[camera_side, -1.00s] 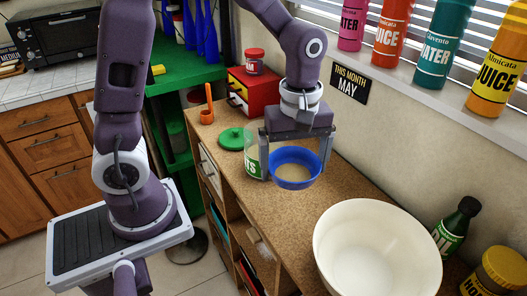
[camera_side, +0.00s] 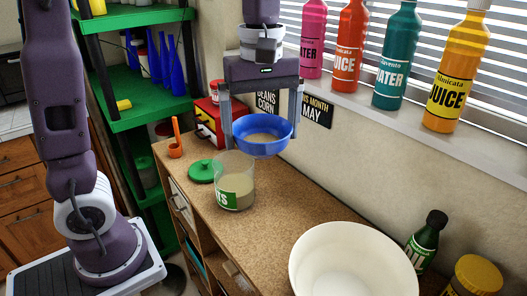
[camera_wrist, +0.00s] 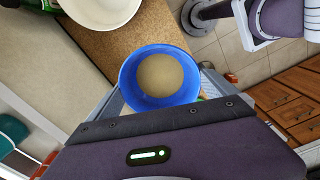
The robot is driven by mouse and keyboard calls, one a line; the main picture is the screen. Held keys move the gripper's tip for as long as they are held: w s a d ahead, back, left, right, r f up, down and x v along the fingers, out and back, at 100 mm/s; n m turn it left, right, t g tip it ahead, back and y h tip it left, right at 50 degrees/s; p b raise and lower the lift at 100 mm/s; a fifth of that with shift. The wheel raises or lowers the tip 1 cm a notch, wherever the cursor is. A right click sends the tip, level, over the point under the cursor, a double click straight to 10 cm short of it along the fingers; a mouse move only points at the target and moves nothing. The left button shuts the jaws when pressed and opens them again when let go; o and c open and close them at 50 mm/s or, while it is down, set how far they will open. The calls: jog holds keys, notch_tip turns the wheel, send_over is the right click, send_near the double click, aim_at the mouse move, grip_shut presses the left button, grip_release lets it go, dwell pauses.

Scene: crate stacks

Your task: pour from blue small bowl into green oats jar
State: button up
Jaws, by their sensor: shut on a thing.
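The blue small bowl (camera_side: 263,147) is held level in my gripper (camera_side: 262,122), above the cork-topped counter, with beige contents inside. The bowl also shows in the wrist view (camera_wrist: 187,95), between the fingers with the beige contents (camera_wrist: 160,75) in it. The green oats jar (camera_side: 234,193), clear with a green label, stands upright and open on the counter, below and slightly left of the bowl in the side view. Beige material shows inside the jar. Its green lid (camera_side: 201,171) lies on the counter to its left. The bowl hides the jar in the wrist view.
A large white bowl (camera_side: 352,232) stands at the near end of the counter, with a green bottle (camera_side: 427,243) and a yellow-lidded jar (camera_side: 474,277) beside it. An orange scoop (camera_side: 175,150) and a red drawer box (camera_side: 207,124) are behind. Several bottles line the sill.

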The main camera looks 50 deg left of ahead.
jog(key=w+a, duration=0.1)
jog(key=a, duration=1.9)
notch_tip(320, 180, down, 5)
jog(key=y, duration=0.7)
jog(key=shift+y, duration=0.4)
jog(key=shift+d+r+g+y, duration=0.15)
jog(key=shift+d+r+y, duration=0.1)
jog(key=shift+y, duration=0.5)
jog(key=shift+d+r+g+y, duration=0.15)
jog(key=shift+d+y, duration=0.05)
jog(key=shift+y, duration=0.55)
jog(key=shift+d+r+y, duration=0.2)
jog(key=shift+d+y, duration=0.1)
jog(key=shift+y, duration=0.45)
jog(key=shift+d+r+y, duration=0.15)
jog(key=shift+d+y, duration=0.1)
jog(key=shift+y, duration=0.5)
jog(key=shift+w+d+r+g+y, duration=0.15)
jog(key=shift+d+y, duration=0.2)
jog(key=shift+y, duration=0.5)
jog(key=shift+s+d+g+y, duration=0.1)
jog(key=shift+d+y, duration=0.3)
jog(key=shift+y, duration=0.5)
jog(key=shift+w+d+r+g+y, duration=0.15)
jog(key=shift+d+y, duration=0.2)
jog(key=shift+y, duration=0.5)
